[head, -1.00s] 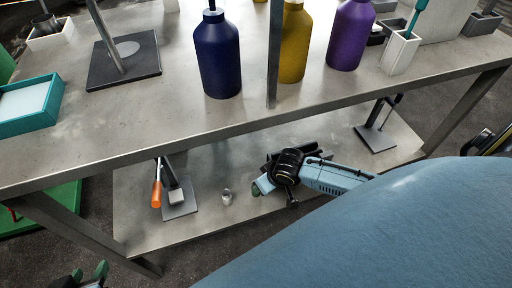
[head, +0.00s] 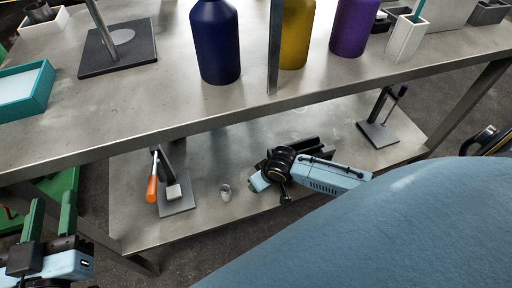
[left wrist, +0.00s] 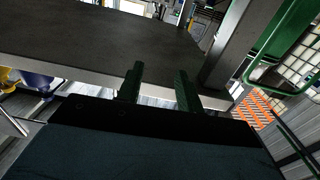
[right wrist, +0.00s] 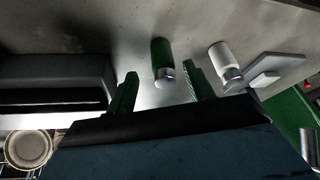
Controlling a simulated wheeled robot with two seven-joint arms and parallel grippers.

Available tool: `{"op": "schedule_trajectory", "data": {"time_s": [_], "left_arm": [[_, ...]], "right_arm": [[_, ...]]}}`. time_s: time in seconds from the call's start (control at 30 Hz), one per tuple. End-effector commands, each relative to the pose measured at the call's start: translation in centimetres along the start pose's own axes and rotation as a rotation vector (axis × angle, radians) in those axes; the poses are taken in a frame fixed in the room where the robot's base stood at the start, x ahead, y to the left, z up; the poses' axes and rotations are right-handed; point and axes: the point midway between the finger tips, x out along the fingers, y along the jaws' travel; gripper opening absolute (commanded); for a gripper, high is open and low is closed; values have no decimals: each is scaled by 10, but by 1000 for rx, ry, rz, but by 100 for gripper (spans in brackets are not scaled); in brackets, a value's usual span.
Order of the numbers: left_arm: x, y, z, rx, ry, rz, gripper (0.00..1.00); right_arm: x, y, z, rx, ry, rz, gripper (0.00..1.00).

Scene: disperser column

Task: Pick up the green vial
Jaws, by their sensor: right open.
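The green vial (right wrist: 162,58) with a silvery cap shows in the right wrist view, just beyond and between the fingertips of my right gripper (right wrist: 158,88). That gripper is open, its two green fingers apart, and the vial is not gripped. In the head view my right gripper (head: 262,180) is low over the lower shelf and I cannot make out the green vial there. My left gripper (head: 51,210) is open and empty at the left edge; its parted fingers also show in the left wrist view (left wrist: 158,88).
A white vial (right wrist: 220,58) is right of the green one; it also shows on the lower shelf (head: 225,192). Beside it is a small stand with a grey base (head: 178,205) and orange handle (head: 152,187). The upper tabletop (head: 150,110) overhangs the shelf and carries bottles.

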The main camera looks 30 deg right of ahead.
Motion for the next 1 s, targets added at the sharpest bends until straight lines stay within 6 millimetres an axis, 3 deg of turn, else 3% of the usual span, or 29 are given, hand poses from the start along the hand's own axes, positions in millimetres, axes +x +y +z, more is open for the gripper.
{"op": "schedule_trajectory", "data": {"time_s": [0.4,0.7,1.0], "left_arm": [[-12,12,-66,-20,429,32,36],[-25,12,-81,-22,628,34,36],[-26,12,-84,-22,646,34,36]], "right_arm": [[21,-4,-5,0,0,0,52],[41,-4,-4,0,0,0,52],[41,-4,-5,-1,0,0,52]]}}
